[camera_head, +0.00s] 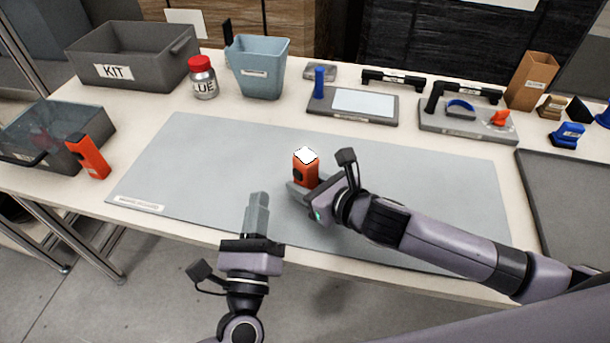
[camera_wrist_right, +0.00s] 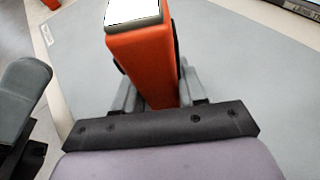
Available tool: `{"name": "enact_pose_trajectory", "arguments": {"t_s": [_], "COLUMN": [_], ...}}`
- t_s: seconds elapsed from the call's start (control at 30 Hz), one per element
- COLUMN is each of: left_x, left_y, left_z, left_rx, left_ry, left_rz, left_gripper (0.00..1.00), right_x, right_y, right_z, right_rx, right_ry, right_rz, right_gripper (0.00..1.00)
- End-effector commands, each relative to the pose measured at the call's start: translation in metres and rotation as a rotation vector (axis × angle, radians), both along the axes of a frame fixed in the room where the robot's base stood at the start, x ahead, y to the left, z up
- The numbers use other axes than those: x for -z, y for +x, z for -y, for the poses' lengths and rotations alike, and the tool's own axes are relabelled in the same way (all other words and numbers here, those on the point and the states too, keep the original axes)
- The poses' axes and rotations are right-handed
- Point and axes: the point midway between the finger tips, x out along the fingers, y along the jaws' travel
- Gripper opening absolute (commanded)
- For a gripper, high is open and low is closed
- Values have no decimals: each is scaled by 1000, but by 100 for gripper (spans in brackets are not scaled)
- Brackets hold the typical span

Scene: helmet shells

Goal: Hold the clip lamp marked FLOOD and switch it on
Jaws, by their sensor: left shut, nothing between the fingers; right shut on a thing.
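An orange clip lamp (camera_head: 306,172) with a bright white top stands upright over the grey mat, held in my right gripper (camera_head: 304,190). It also shows in the right wrist view (camera_wrist_right: 145,65), between the fingers, with its white face at the top. I cannot read a FLOOD mark on it. A second orange lamp (camera_head: 88,157) with a dark part leans at the clear bin on the left. My left gripper (camera_head: 257,208) is shut and empty, at the mat's front edge, to the left of the held lamp; its finger side also shows in the right wrist view (camera_wrist_right: 22,95).
The grey mat (camera_head: 190,160) is otherwise clear. Behind it stand a KIT bin (camera_head: 135,72), a red-lidded jar (camera_head: 203,80), a blue-grey bucket (camera_head: 262,75) and a grey fixture (camera_head: 350,104). A clear bin (camera_head: 60,115) is left; a dark tray (camera_head: 565,190) is right.

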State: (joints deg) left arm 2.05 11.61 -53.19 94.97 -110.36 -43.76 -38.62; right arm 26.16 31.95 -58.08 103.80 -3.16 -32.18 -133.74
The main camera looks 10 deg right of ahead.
Motion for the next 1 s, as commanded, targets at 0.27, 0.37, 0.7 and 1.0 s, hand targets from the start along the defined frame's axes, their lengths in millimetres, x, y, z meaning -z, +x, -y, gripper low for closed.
{"name": "enact_pose_trajectory", "arguments": {"t_s": [0.27, 0.37, 0.7, 1.0], "left_x": [0, 0, 0, 0], "left_y": [-4, -4, -4, -4], "left_z": [-6, -6, -6, -5], "left_rx": [0, 0, 0, 0], "left_ry": [-1, -1, 0, -1], "left_rz": [0, 0, 0, 1], "left_gripper": [0, 0, 0, 0], "right_x": [0, 0, 0, -3], "right_y": [0, 0, 0, -7], "right_z": [0, 0, 0, 5], "right_rx": [1, 1, 1, 1], "right_ry": [-1, -1, -1, -2], "right_rz": [-1, -1, -1, 0], "right_gripper": [8, 8, 70, 70]}}
